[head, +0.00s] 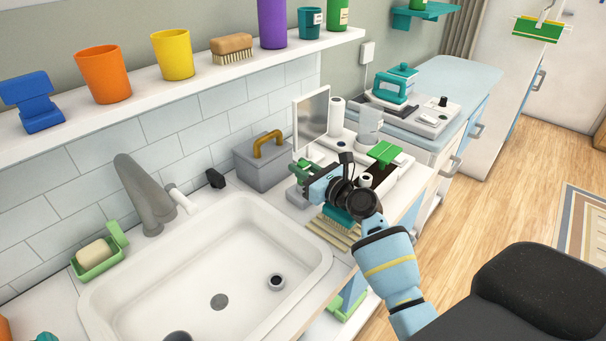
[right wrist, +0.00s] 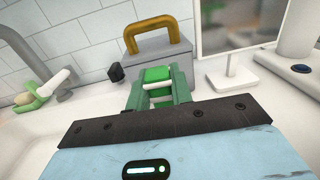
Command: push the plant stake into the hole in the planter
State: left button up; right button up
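My right gripper (head: 300,168) reaches in from the lower right on a light blue arm, over the counter right of the sink. In the right wrist view its dark green fingers (right wrist: 156,88) point toward a grey toolbox. Bright green and white show between them, and I cannot tell whether this is a held thing. A planter with dark soil (head: 378,176) stands right of the gripper, partly hidden by my wrist. A flat bright green piece (head: 384,152), possibly the plant stake's top, shows over the planter. The hole is not visible. My left gripper is out of view.
The white sink (head: 185,270) lies left of my arm. The grey toolbox (head: 262,163) with a yellow handle and a mirror (head: 311,118) stand behind the gripper. A teal brush (head: 338,216) lies on a slatted rack (head: 322,231) below it. A shelf with cups runs above.

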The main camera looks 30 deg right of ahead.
grip_shut()
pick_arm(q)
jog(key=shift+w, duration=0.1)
pick_arm(e)
jog(key=shift+r, duration=0.1)
